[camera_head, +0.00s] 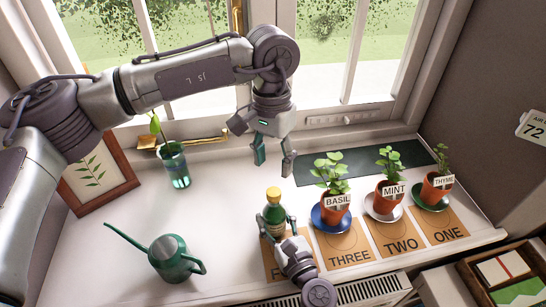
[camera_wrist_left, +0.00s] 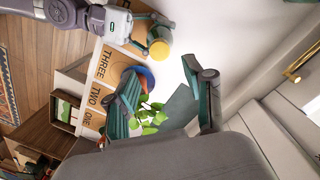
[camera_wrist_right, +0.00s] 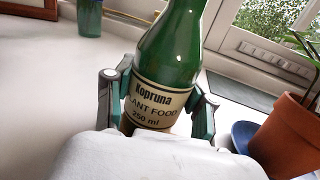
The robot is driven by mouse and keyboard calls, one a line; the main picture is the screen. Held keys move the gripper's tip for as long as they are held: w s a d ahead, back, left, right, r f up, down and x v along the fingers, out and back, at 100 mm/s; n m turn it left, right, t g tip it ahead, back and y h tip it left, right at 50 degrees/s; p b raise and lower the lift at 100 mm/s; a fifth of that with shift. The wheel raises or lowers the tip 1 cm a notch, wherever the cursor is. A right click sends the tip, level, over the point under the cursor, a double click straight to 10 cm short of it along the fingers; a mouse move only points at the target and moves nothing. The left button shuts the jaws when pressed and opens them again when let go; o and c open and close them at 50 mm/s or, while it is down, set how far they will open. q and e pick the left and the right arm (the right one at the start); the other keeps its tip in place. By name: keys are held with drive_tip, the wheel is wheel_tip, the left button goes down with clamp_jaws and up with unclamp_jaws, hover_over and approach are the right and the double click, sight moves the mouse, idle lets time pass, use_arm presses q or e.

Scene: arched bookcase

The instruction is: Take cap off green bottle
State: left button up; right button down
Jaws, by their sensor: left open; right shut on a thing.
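The green bottle (camera_head: 274,215) stands upright on the white sill with a yellow cap (camera_head: 273,193) on top. In the right wrist view the bottle (camera_wrist_right: 168,55) carries a label reading "Kopruna plant food 250 ml". My right gripper (camera_head: 277,227) is shut around the bottle's body, one finger on each side. My left gripper (camera_head: 273,160) is open and empty, above the sill behind the bottle and apart from it. In the left wrist view the yellow cap (camera_wrist_left: 159,49) shows beyond the open fingers (camera_wrist_left: 165,95).
A green watering can (camera_head: 172,258) stands left of the bottle. Potted basil (camera_head: 335,205), mint (camera_head: 387,195) and thyme (camera_head: 436,187) stand to the right. A glass with a cutting (camera_head: 175,166) and a framed leaf picture (camera_head: 98,179) are at the back left.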

sight(273, 191)
use_arm(q)
drive_tip(key=f, duration=0.8)
drive_tip(key=shift+s, duration=0.35)
